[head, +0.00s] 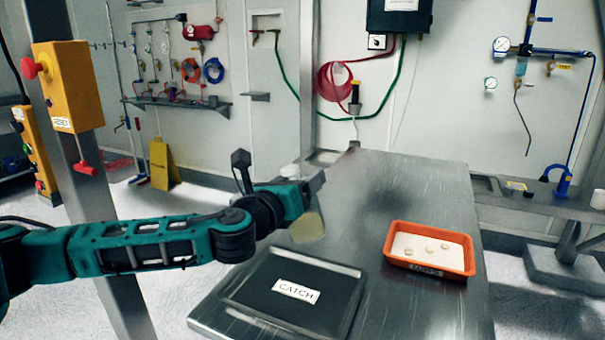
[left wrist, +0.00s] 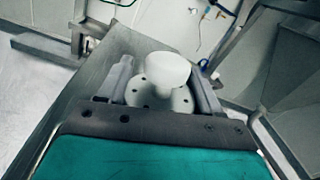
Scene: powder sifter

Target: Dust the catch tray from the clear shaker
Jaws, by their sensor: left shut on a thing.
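The catch tray (head: 262,280) is a dark, shallow tray with a white CATCH label, lying on the near part of the metal bench. My left gripper (head: 312,190) is above the bench, just beyond the tray's far edge, and is shut on the clear shaker. A pale yellowish, see-through part of the shaker (head: 308,229) shows below the gripper. In the left wrist view, the shaker's pale round end (left wrist: 163,70) stands between the two fingers (left wrist: 162,88). The gripper hides much of its body. I cannot tell its exact tilt. My right gripper is not in view.
An orange tray (head: 400,263) with a white bed and three small pale pieces stands to the right on the metal bench (head: 400,185). The far bench top is clear. A post with a yellow control box (head: 72,85) rises at left.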

